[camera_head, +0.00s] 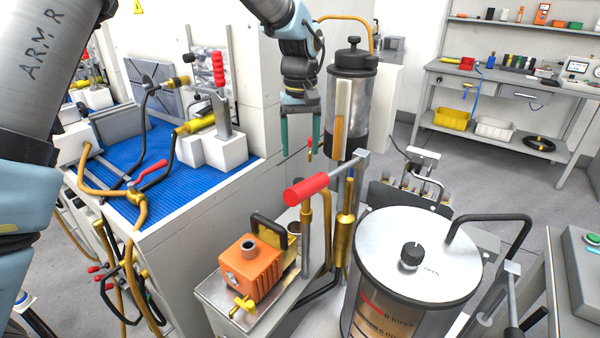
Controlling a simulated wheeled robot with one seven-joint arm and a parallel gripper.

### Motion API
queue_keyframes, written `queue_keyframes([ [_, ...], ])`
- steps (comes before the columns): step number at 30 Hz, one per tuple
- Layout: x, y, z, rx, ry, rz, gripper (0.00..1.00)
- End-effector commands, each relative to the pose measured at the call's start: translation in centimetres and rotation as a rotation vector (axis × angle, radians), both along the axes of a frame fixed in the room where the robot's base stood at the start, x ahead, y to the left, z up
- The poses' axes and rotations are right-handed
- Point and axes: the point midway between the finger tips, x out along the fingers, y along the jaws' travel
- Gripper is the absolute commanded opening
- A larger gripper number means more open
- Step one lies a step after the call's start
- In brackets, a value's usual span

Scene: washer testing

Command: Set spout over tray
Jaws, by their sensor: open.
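My gripper (301,140) hangs from my arm at the upper middle, with its two teal fingers pointing down and apart. It looks empty; a small red-tipped brass part (309,149) shows beside the right fingertip, and I cannot tell its depth. Below is a red handle (306,189) on an upright post. A shallow metal tray (213,292) bears an orange pump (250,268) with a small brass spout-like tap (242,306) at its front. A dark bent pipe (497,217) at the right curves over the large tank. I cannot tell which part is the task's spout.
A large steel-lidded tank (420,250) fills the lower right. A clear canister (350,100) stands close right of my gripper. A blue-matted bench (160,190) with hoses and clamps lies left. A shelf table (500,90) stands at the back right, across open floor.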

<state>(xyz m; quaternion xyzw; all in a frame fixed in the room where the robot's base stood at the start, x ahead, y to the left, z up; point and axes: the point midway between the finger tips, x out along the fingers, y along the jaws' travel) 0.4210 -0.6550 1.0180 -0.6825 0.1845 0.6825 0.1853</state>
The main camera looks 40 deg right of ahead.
Motion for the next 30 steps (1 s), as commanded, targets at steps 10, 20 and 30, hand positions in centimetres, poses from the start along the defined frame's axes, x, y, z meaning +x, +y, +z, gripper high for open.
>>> queue_keyframes([
  [10, 0.0, 0.2, -6.2, 0.003, 0.002, 0.000, 0.71],
  [20, 0.1, 0.1, -8.7, -0.001, -0.001, 0.001, 0.71],
  [30, 0.1, 0.1, -8.8, -0.002, -0.001, 0.000, 0.59],
])
